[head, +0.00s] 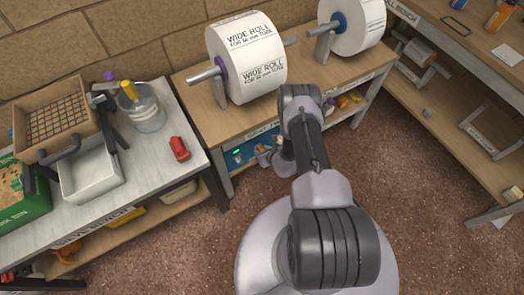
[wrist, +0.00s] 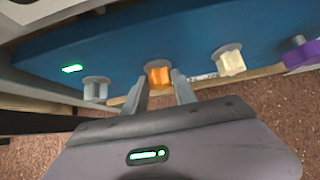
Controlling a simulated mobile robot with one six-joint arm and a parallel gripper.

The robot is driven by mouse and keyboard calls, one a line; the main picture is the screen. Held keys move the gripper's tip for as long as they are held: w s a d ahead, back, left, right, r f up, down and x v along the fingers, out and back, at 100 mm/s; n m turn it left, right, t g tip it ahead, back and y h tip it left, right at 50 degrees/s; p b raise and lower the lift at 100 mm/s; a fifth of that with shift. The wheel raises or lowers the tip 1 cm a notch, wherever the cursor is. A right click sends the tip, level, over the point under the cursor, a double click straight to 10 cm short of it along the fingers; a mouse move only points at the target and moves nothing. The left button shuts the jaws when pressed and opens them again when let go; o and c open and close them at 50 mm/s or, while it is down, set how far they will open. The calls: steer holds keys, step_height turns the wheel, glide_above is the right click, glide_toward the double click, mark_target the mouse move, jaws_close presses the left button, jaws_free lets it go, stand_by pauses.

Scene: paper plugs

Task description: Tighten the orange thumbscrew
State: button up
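The orange thumbscrew (wrist: 158,72) sits on the face of a blue panel (wrist: 190,38) in the wrist view. My gripper (wrist: 160,82) is open, with one grey finger on each side of the thumbscrew's lower part. Whether the fingers touch it, I cannot tell. In the head view, my gripper (head: 270,156) is small and partly hidden by my arm, low at the front of the bench with the wide rolls.
A grey knob (wrist: 96,88) stands left of the orange one, and a cream knob (wrist: 229,62) and a purple knob (wrist: 300,53) stand to the right. A green light (wrist: 72,69) glows on the panel. The bench top (head: 208,112) overhangs it. Brown floor (head: 430,190) is open at the right.

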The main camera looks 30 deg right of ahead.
jaws_close()
steer(key=shift+d+m+y, duration=0.3)
steer(key=shift+m+y, duration=0.4)
steer(key=shift+y, duration=0.5)
steer(key=shift+d+f+m+y, duration=0.1)
steer(key=shift+m+y, duration=0.35)
steer(key=shift+y, duration=0.35)
steer(key=shift+d+f+m+y, duration=0.1)
steer(key=shift+m+y, duration=0.35)
steer(key=shift+y, duration=0.35)
steer(key=o, duration=0.8)
jaws_free()
steer(key=shift+o, duration=0.2)
